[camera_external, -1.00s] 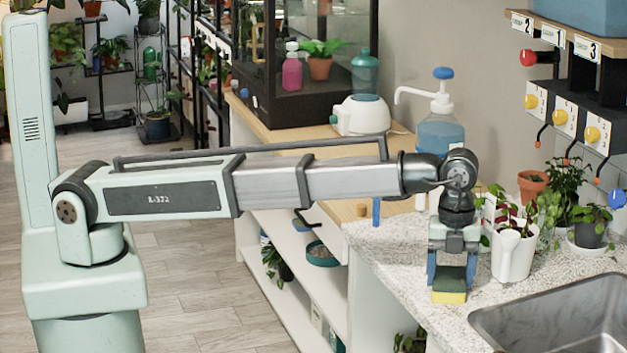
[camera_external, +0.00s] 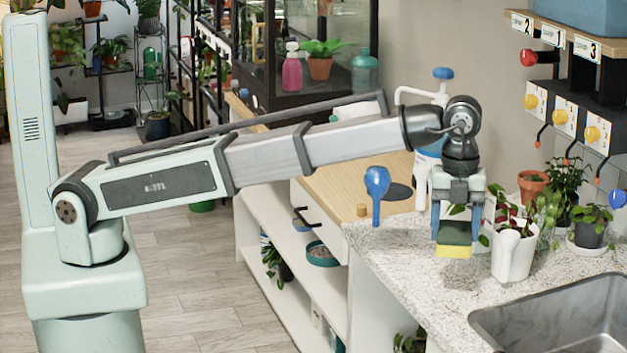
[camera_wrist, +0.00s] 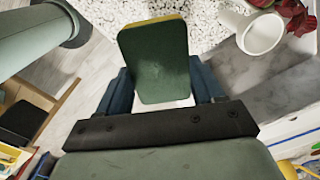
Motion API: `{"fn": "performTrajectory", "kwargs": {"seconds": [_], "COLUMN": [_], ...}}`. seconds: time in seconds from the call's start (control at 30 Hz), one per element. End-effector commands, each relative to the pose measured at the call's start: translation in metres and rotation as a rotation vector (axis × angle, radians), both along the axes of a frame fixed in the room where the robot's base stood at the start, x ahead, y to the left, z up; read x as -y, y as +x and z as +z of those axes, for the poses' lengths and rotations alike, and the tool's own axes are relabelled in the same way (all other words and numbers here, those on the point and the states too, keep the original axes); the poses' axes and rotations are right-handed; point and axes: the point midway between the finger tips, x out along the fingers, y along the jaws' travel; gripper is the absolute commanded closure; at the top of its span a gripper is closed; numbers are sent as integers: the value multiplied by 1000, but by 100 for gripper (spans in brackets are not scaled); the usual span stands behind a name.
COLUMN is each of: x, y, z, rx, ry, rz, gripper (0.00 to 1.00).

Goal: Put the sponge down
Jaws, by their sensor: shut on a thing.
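The sponge (camera_external: 455,239) is dark green on top with a yellow layer underneath. My gripper (camera_external: 456,232) is shut on it, with a blue finger on each side, and holds it above the speckled counter (camera_external: 400,250). In the wrist view the sponge (camera_wrist: 155,60) shows its green face between the two blue fingers (camera_wrist: 160,88), with a thin yellow edge at the far side. The speckled counter also shows beyond it there (camera_wrist: 110,15).
A white pitcher (camera_external: 512,258) stands close to the right of the sponge, with potted plants (camera_external: 590,225) behind. A metal sink (camera_external: 560,310) lies front right. A blue spoon-shaped tool (camera_external: 377,190) stands left of my gripper. Bare counter lies left and in front.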

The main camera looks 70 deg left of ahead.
Motion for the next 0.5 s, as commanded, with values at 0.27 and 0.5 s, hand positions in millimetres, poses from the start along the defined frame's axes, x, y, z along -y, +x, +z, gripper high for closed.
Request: {"fn": "performTrajectory", "kwargs": {"seconds": [0.27, 0.5], "x": [1, 1], "y": [1, 2], "z": [12, 63], "rx": [1, 3], "ry": [0, -1], "rz": [0, 0], "gripper": [60, 60]}}
